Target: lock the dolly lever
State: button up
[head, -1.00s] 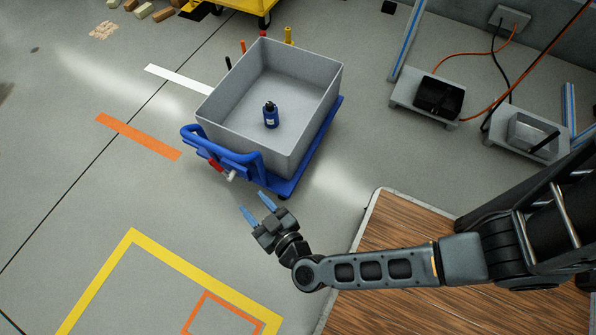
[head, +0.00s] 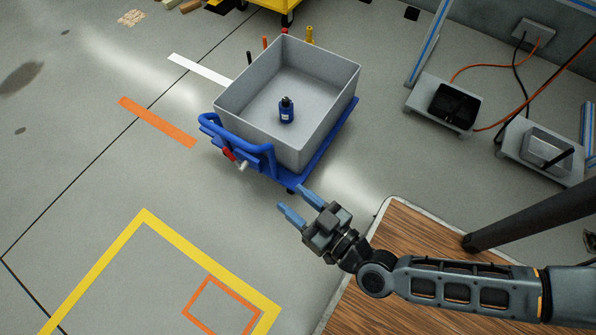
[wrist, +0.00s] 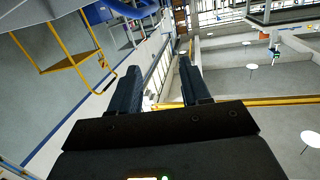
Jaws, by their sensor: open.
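The blue dolly (head: 310,172) stands on the grey floor at the upper middle of the head view and carries a grey bin (head: 255,112). A blue push handle is on its near left end. A small lever with a red part (head: 229,154) and a pale tip (head: 243,166) sits at that handle. A dark blue bottle (head: 287,112) stands inside the bin. My gripper (head: 298,204) is open and empty, in front of the dolly's near corner and apart from the lever. Its dark fingers (wrist: 160,90) also show apart in the wrist view, with nothing between them.
A wooden-topped platform (head: 400,245) lies under my arm at the lower right. Two grey plates with devices (head: 452,105) and orange cables are at the right. Yellow floor tape (head: 190,250) marks the lower left.

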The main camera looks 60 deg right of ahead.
dwell(0.6)
jog(key=s+r+n+y, duration=0.1)
jog(key=s+r, duration=0.5)
jog(key=r, duration=0.4)
jog(key=s+r+n+g+y, duration=0.1)
jog(key=s+r+n+y, duration=0.1)
jog(key=s+r, duration=0.5)
notch_tip(320, 180, up, 4)
jog(key=shift+s+f+g, duration=0.1)
jog(key=shift+s+g, duration=0.1)
jog(key=shift+g, duration=0.1)
notch_tip(320, 180, up, 25)
jog(key=p, duration=2.4)
jog(key=shift+d+p, duration=0.1)
jog(key=shift+p, duration=0.25)
